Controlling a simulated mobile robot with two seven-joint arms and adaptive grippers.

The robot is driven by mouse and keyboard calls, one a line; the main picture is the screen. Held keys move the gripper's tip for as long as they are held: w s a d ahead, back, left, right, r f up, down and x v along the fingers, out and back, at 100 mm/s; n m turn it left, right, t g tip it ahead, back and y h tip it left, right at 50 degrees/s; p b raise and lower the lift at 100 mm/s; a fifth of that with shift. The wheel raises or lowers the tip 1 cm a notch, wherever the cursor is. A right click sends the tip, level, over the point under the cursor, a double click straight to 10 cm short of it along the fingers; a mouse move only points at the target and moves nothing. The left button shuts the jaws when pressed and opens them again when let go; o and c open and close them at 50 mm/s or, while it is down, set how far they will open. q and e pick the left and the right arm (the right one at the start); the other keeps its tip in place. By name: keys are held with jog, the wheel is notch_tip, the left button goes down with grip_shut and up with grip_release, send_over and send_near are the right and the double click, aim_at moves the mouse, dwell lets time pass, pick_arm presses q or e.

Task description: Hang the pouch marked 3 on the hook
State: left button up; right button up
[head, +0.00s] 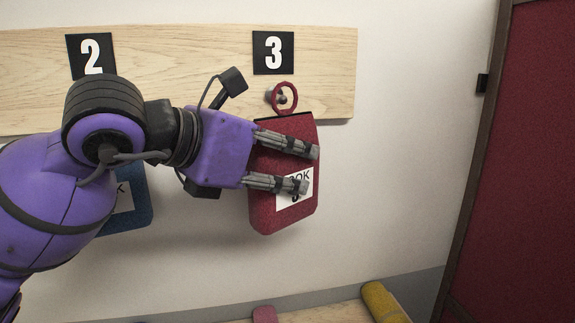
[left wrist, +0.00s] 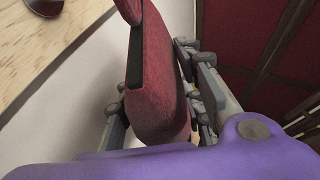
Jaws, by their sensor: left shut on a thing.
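The red pouch (head: 280,218) carries a white label with HOOK and a partly covered 3. It hangs against the pale wall below the black number 3 plate (head: 273,52). In the left wrist view the pouch (left wrist: 158,85) sits between the fingers (left wrist: 160,100). My right gripper is not in view.
A wooden board (head: 185,50) carries the plates, including number 2 (head: 91,56). A blue pouch (head: 138,205) is partly hidden behind my left arm. A dark red panel (head: 525,170) stands at the right. A yellow roll (head: 385,302) and a pink item (head: 265,314) lie below.

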pick_arm(q)
jog(key=w, duration=0.3)
jog(key=w+a+f, duration=0.1)
jog(key=shift+w, duration=0.2)
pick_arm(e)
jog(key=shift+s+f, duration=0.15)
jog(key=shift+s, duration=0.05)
pick_arm(q)
jog(key=shift+f, duration=0.1)
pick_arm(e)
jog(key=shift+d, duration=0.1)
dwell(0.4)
pick_arm(q)
jog(key=o, duration=1.4)
jog(key=shift+c, duration=0.2)
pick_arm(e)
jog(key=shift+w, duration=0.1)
